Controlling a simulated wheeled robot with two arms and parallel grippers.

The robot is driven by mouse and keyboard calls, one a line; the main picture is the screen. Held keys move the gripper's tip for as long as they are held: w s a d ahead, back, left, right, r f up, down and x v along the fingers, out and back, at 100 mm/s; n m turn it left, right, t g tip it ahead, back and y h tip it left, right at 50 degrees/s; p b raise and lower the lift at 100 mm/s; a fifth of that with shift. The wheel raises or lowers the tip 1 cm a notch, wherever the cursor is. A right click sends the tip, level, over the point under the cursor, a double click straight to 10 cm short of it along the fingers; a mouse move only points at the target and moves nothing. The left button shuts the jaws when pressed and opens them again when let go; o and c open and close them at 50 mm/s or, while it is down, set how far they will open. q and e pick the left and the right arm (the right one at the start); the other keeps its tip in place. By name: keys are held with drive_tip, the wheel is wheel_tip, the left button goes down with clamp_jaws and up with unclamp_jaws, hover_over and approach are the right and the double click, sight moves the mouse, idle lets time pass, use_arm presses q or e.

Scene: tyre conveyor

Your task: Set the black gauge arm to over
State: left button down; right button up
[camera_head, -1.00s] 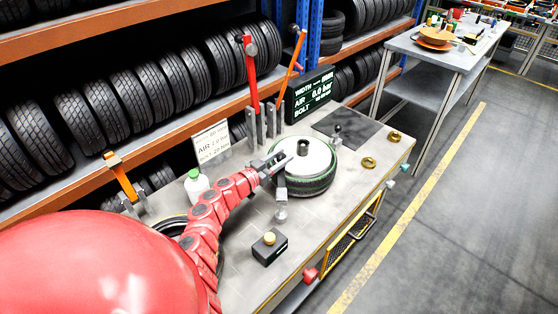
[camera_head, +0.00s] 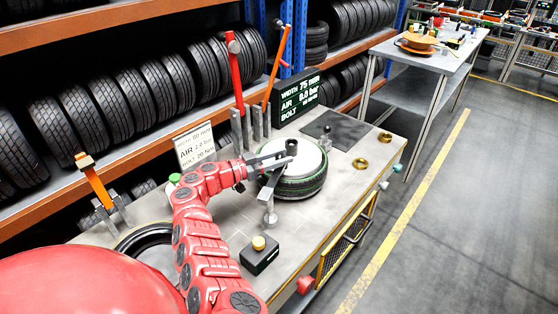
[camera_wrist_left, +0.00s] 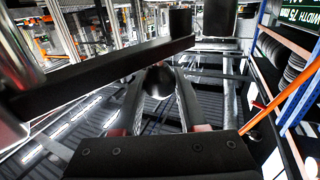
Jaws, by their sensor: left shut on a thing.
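The black gauge arm (camera_head: 268,186) stands on a metal post (camera_head: 269,213) at the near side of the wheel (camera_head: 302,188). It reaches up and over toward the wheel's pale top. In the left wrist view the gauge arm (camera_wrist_left: 100,72) is a dark bar crossing the upper left, with a dark block at its end. My left gripper (camera_head: 286,158) is over the near left part of the wheel. Its fingers (camera_wrist_left: 158,80) close around a dark rounded piece below the bar, which seems part of the gauge arm; the exact contact is partly hidden.
The display (camera_head: 305,103) reads width 75 mm and air 0.0 bar. A box with a yellow button (camera_head: 259,253), brass rings (camera_head: 360,163), a white sign (camera_head: 195,145) and upright levers (camera_head: 236,75) surround the wheel.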

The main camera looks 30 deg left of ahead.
use_arm(q)
drive_tip(key=shift+f, duration=0.25)
drive_tip(key=shift+c, duration=2.2)
unclamp_jaws()
drive_tip(key=shift+r, duration=0.15)
drive_tip(key=b+v, duration=0.1)
drive_tip(key=v, duration=1.6)
drive_tip(key=shift+a+b, duration=0.15)
drive_tip(key=shift+b, duration=0.25)
drive_tip(key=shift+s, duration=0.15)
